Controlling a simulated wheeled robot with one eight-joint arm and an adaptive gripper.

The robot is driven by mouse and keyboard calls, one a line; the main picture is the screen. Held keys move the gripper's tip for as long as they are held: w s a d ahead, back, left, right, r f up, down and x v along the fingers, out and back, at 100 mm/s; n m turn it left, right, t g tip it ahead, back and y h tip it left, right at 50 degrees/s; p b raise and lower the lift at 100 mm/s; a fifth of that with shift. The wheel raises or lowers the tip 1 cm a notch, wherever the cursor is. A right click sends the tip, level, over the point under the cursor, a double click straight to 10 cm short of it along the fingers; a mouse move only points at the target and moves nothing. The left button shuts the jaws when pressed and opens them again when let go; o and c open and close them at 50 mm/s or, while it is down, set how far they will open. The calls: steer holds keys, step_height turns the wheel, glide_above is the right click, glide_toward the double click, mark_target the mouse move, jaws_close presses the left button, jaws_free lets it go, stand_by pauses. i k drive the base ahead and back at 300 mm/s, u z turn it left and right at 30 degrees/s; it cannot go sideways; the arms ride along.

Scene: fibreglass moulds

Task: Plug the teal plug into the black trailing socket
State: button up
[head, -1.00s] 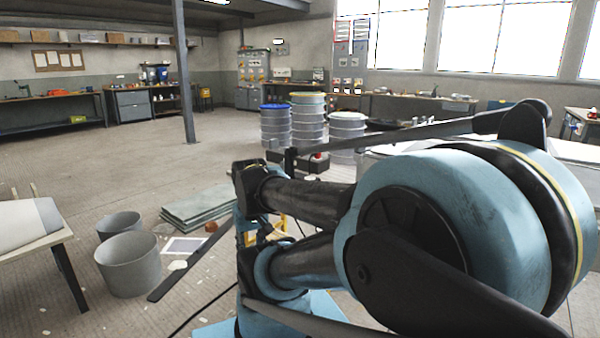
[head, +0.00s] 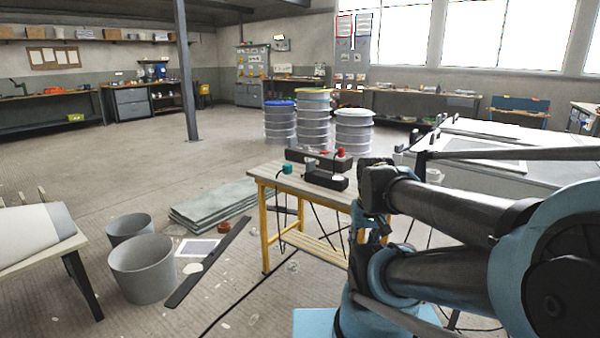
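The teal plug (head: 286,169) sits at the left end of a small wooden-topped table with yellow legs, its dark cable hanging over the front edge. A black trailing socket block (head: 325,179) lies to the right of the plug, apart from it. A second, longer black block (head: 318,160) lies behind, with a red plug (head: 340,154) at its right end. I cannot tell from here which block is the task's socket. My blue and black arm fills the right side. I cannot make out my gripper.
The small table (head: 272,178) stands left of my arm. Grey buckets (head: 143,270), stacked slabs (head: 212,205) and a pale-topped bench (head: 35,232) are on the left. Drums (head: 353,133) stand behind the table. A large mould table (head: 470,185) is at right. The floor at back left is clear.

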mark_target(330, 181)
steer(key=z, duration=0.05)
steer(key=i, duration=1)
steer(key=u, duration=0.05)
